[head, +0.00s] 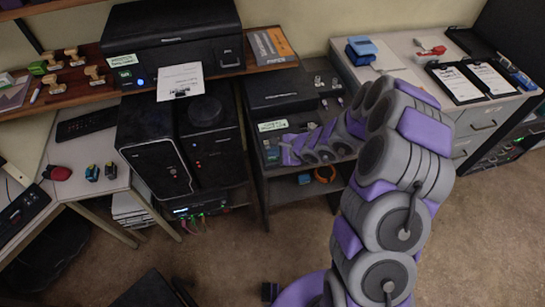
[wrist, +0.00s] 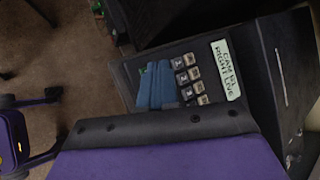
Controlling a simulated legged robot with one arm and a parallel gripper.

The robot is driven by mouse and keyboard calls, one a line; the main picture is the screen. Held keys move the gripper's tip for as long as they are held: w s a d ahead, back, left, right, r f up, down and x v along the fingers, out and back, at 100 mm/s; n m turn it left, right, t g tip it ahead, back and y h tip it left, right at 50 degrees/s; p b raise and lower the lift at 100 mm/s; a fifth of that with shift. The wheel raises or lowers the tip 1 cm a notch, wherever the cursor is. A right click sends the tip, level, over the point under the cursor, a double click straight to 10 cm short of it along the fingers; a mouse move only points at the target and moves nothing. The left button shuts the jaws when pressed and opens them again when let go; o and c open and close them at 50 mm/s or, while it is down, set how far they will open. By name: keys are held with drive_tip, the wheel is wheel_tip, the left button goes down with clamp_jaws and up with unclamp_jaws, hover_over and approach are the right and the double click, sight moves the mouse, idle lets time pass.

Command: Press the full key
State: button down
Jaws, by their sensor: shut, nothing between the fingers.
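In the wrist view, a dark console panel carries a short row of small dark keys (wrist: 187,77) with light caps. Their markings are too small to read, so I cannot tell which is the full key. A pale label (wrist: 226,70) beside them reads "CAM 01 RIGHT LIVE". My gripper (wrist: 155,86) is shut and empty, its blue fingers right beside the keys and covering part of the panel. I cannot tell whether they touch it. In the head view, my gripper (head: 281,153) is at the dark console on the small stand, below its pale label (head: 272,126); the keys are hidden there.
A black printer (head: 175,45) stands on the shelf to the left, above a dark computer tower (head: 155,145). A grey cabinet (head: 405,50) with clipboards is at the right. An orange ring (head: 325,174) lies on the stand's lower shelf. Carpet in front is mostly clear.

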drive_tip(key=shift+r+p, duration=1.5)
drive_tip(key=shift+r, duration=1)
wheel_tip(320, 180, up, 10)
drive_tip(key=r+n+y, duration=0.1)
drive_tip(key=n+y, duration=0.1)
drive_tip(key=n, duration=0.2)
hover_over(274, 160)
drive_tip(key=s+a, duration=0.3)
drive_tip(key=a, duration=0.1)
drive_tip(key=s+a+r+n+g, duration=0.1)
drive_tip(key=s+r+n+g, duration=0.3)
drive_tip(key=s+r+n, duration=0.55)
drive_tip(key=s+d+r+n+g+h, duration=0.1)
drive_tip(key=s+d+h, duration=0.4)
drive_tip(key=s+d, duration=0.5)
drive_tip(key=s+d+r+n+g+h, duration=0.1)
drive_tip(key=s+d+h, duration=0.3)
drive_tip(key=s+d, duration=0.6)
drive_tip(key=s, duration=0.6)
drive_tip(key=shift+s+d+g+h, duration=0.25)
drive_tip(key=shift+d+g+h, duration=0.05)
drive_tip(key=shift+d+h, duration=0.1)
